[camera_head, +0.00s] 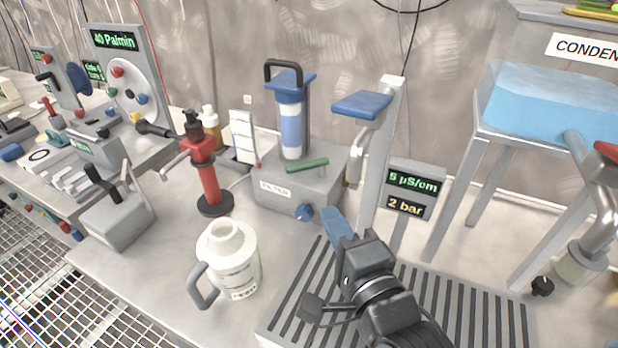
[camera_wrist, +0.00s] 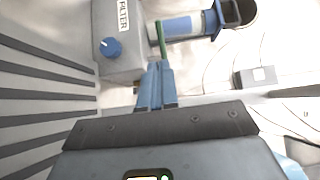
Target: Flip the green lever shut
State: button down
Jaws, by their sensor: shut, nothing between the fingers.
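The green lever (camera_head: 307,166) is a short bar on the grey FILTER box (camera_head: 290,192), pointing across its top toward the right. In the wrist view the green lever (camera_wrist: 161,40) shows as a thin strip beside the box, just beyond my fingertips. My gripper (camera_head: 330,212) is in front of the box at its right, with its blue fingers together and empty. In the wrist view my gripper (camera_wrist: 158,66) points at the lever's near end; whether they touch cannot be told there. In the head view a gap shows between them.
A blue knob (camera_head: 304,212) sits on the box's front, and a blue-and-white filter cylinder (camera_head: 291,125) stands behind the lever. A tap post with a blue handle (camera_head: 361,104) rises at the right. A white jug (camera_head: 232,262) stands at the left of the slatted drain tray (camera_head: 290,305).

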aim_at(295, 171)
jog(key=x, duration=1.1)
jog(key=shift+w+a+p, duration=0.15)
jog(key=shift+a+p, duration=0.2)
jog(key=shift+p, duration=0.45)
jog(key=shift+w+a+r+p, duration=0.1)
jog(key=shift+w+a+p, duration=0.5)
jog(key=shift+p, duration=0.3)
jog(key=shift+w+a+p, duration=0.4)
jog(key=shift+w+a, duration=0.1)
jog(key=shift+w, duration=0.05)
jog(key=shift+w+a, duration=0.2)
jog(key=shift+w, duration=0.35)
